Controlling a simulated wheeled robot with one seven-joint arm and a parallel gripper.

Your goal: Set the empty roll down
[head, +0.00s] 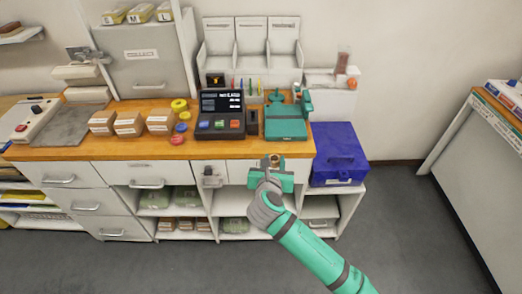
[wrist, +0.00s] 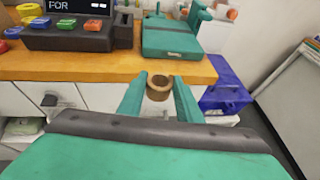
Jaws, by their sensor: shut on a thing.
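My gripper (head: 275,162) is in front of the counter, at about the height of its front edge. It is shut on a small brown empty roll (wrist: 158,88), which sits between the two teal fingers in the wrist view. The roll's hollow opening shows at its top. In the head view the roll (head: 274,160) is small and partly hidden by the fingers. The wooden counter top (head: 270,151) lies just beyond the gripper, and the roll appears clear of it.
A teal machine (head: 285,122) and a dark terminal (head: 221,116) with coloured keys stand on the counter. A blue box (head: 338,152) stands to the right, below the counter top. Yellow rolls (head: 180,105) and small cartons (head: 129,124) stand left. Bare wood shows along the front edge.

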